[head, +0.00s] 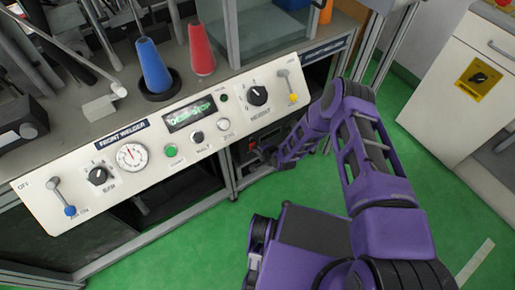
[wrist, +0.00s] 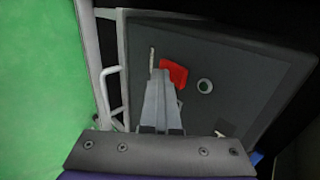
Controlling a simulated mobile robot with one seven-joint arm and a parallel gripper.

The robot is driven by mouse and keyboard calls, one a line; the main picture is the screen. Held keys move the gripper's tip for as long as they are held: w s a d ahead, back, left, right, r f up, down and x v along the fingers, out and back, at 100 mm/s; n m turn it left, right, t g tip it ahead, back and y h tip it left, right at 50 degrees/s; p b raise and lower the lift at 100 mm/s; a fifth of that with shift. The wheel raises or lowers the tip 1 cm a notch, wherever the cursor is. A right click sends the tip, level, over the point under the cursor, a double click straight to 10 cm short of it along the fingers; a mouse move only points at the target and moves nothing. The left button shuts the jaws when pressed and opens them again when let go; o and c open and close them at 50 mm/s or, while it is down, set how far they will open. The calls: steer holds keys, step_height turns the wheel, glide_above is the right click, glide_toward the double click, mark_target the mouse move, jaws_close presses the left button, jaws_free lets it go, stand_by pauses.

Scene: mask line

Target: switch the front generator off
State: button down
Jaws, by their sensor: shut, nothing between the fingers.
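A dark grey panel (wrist: 235,75), which looks like the front of the generator, fills much of the wrist view. A red switch-like part (wrist: 175,72) sits on it, with a small round pale-ringed fitting (wrist: 205,86) to its right. My gripper (wrist: 159,72) is shut and empty, its fingertips at the left edge of the red part and partly overlapping it. I cannot tell whether they touch. In the head view my gripper (head: 262,155) reaches under the bench, in front of a dark unit (head: 268,134). The switch's position is unclear.
The Front Welder panel (head: 118,158) with knobs and levers overhangs my gripper. A pale frame post (wrist: 90,60) and a light handle (wrist: 108,90) stand left of my fingers. Green floor (head: 300,190) is open before the bench. A white cabinet (head: 460,90) stands at right.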

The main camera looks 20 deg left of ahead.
steer(key=shift+w+a+r, duration=0.1)
steer(key=shift+r, duration=0.1)
steer(key=shift+r+p, duration=0.35)
steer(key=shift+r, duration=0.4)
